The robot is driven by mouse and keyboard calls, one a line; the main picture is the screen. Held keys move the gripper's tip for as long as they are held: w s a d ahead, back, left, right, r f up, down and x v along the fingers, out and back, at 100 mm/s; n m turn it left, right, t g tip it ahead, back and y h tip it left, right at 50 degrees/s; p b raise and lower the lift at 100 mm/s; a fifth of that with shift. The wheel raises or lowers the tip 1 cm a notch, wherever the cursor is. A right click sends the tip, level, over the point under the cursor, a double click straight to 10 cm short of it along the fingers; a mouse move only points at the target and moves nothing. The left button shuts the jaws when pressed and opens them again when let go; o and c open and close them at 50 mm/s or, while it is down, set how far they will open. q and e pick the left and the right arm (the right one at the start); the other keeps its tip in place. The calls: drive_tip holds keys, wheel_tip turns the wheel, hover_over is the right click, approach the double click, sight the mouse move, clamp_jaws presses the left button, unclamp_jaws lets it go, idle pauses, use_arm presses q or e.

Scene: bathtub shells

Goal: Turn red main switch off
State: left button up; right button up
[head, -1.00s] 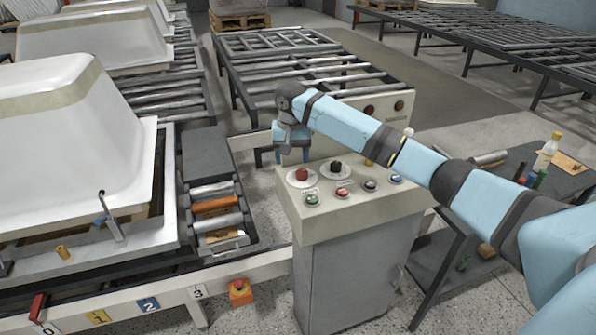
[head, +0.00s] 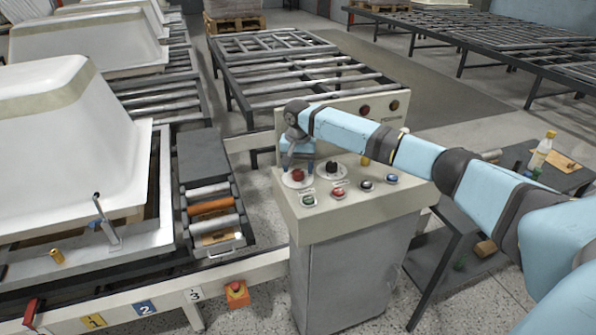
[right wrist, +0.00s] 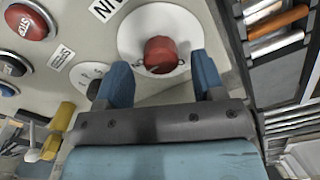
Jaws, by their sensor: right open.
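The red main switch (head: 298,174) is a red knob on a white round plate, at the left of the control panel's sloped top. In the right wrist view the red knob (right wrist: 160,54) stands just beyond and between my fingertips. My right gripper (head: 297,166) is above and behind the switch in the head view. In the right wrist view my right gripper (right wrist: 164,75) is open, with one blue finger on each side of the knob and nothing held. Contact with the knob cannot be told. My left gripper is out of view.
Beside the red switch is a black knob (head: 331,168) on a similar plate. Several push buttons, including a red one (head: 338,192), line the panel's front. A roller conveyor (head: 212,208) and white tub shell (head: 62,150) stand left. A bottle stands on a dark table (head: 560,178) at right.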

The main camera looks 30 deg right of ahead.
drive_tip(key=shift+f, duration=0.85)
drive_tip(key=shift+c, duration=0.4)
